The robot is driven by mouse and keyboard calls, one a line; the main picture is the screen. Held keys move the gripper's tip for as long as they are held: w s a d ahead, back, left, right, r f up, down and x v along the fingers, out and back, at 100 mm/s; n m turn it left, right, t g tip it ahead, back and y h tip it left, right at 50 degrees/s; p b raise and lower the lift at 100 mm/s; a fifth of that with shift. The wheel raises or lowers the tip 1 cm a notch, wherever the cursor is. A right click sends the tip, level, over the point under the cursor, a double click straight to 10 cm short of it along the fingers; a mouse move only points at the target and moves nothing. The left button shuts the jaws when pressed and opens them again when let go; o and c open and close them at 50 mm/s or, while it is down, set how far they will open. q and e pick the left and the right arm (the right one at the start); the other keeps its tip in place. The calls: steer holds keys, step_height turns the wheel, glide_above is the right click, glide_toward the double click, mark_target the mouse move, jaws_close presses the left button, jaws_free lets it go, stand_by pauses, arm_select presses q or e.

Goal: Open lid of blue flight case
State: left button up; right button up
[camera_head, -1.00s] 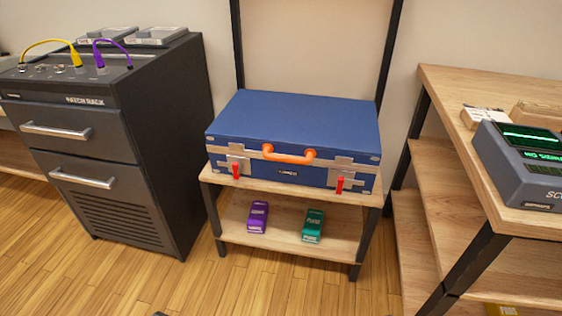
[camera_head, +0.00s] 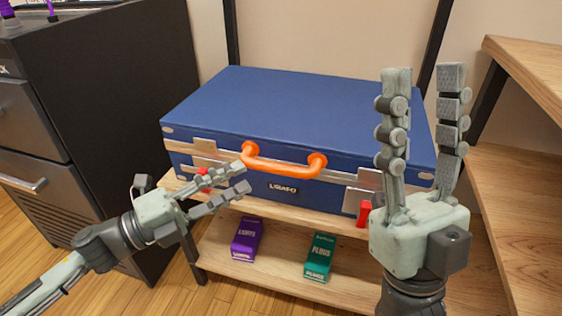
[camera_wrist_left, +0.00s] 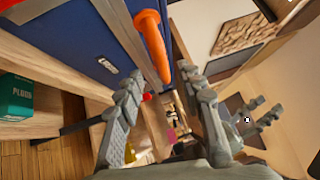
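The blue flight case (camera_head: 290,110) sits shut on the upper shelf of a wooden stand. Its orange handle (camera_head: 283,165) is on the front, and also shows in the left wrist view (camera_wrist_left: 153,45). A red latch (camera_head: 364,213) hangs at the front right; the left red latch (camera_head: 203,176) is partly hidden by my left gripper. My left gripper (camera_head: 243,176) is open in front of the left latch, fingers pointing right; I cannot tell whether it touches. My right gripper (camera_head: 424,78) is open and upright, in front of the case's right end, with nothing between its fingers.
A purple box (camera_head: 247,238) and a green box (camera_head: 319,257) lie on the lower shelf. A dark drawer cabinet (camera_head: 100,80) stands close on the left. A wooden table (camera_head: 535,60) stands on the right. Black uprights rise behind the case.

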mark_target(267, 171)
arm_select(q)
steer(key=shift+m+g, duration=0.4)
steer(key=shift+m, duration=0.1)
steer(key=x, duration=0.5)
steer(key=s+x, duration=0.1)
steer(key=x, duration=0.2)
steer(key=shift+d+r, duration=0.1)
steer(key=shift+d, duration=0.15)
steer(key=shift+c, duration=0.2)
jaws_close()
